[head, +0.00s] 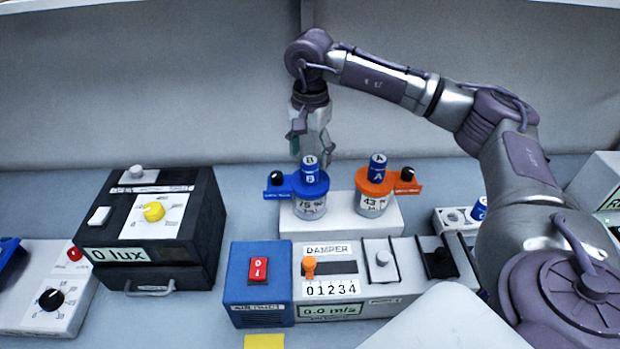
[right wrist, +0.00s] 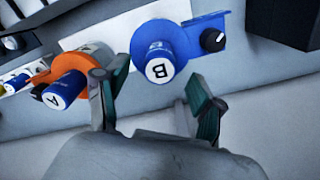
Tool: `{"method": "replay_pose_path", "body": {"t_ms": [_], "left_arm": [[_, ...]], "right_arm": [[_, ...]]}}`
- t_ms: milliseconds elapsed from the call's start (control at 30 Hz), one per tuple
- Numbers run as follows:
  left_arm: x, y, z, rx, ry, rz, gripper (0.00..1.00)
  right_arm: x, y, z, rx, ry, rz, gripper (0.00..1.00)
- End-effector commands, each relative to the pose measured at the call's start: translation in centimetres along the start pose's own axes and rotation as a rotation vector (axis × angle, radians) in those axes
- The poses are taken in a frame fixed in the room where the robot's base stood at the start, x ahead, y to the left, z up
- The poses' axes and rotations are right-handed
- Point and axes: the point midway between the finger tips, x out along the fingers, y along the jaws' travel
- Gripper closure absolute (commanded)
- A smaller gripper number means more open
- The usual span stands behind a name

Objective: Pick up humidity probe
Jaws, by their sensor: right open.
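No label I can read says humidity probe. The likely ones are two blue capped cylinders, each upright in a collared clear jar. Blue cylinder B (head: 309,169) stands in a blue collar at the left, with a jar marked 75 (head: 311,209). Blue cylinder A (head: 377,166) stands in an orange collar beside it. My right gripper (head: 311,148) is open and empty, just behind and above cylinder B. In the right wrist view, cylinder B (right wrist: 158,70) lies ahead between the open fingers (right wrist: 152,95), apart from them. Cylinder A (right wrist: 62,92) is left of the left finger.
Both jars stand on a white block (head: 345,224). A damper box (head: 325,262) with a red-switched blue unit (head: 261,290) is in front. A black lux box (head: 165,215) is at left. Another blue cap (head: 480,208) is in a white holder beside my right arm. The back wall is close.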

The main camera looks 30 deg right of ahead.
Motion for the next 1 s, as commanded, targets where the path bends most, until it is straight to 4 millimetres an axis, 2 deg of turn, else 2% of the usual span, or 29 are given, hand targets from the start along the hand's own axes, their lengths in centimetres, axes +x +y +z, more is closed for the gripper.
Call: {"method": "replay_pose_path", "body": {"t_ms": [200, 400, 633, 1000], "left_arm": [[-2.6, -0.1, -0.5, -0.001, 0.003, 0.0, 0.6], [-3.0, -0.1, -0.5, -0.001, 0.004, 0.0, 0.6], [-2.8, -0.1, -0.5, -0.001, 0.004, 0.0, 0.6], [-2.8, 0.0, -0.4, -0.001, 0.002, 0.0, 0.6]], "right_arm": [[2.6, 0.2, 0.2, 0.0, -0.001, 0.007, 0.32], [4.9, 0.1, 0.2, 0.001, -0.001, 0.003, 0.32], [5.1, 0.1, 0.2, 0.0, 0.0, 0.001, 0.32], [5.0, 0.1, 0.2, 0.001, 0.0, 0.001, 0.94]]}}
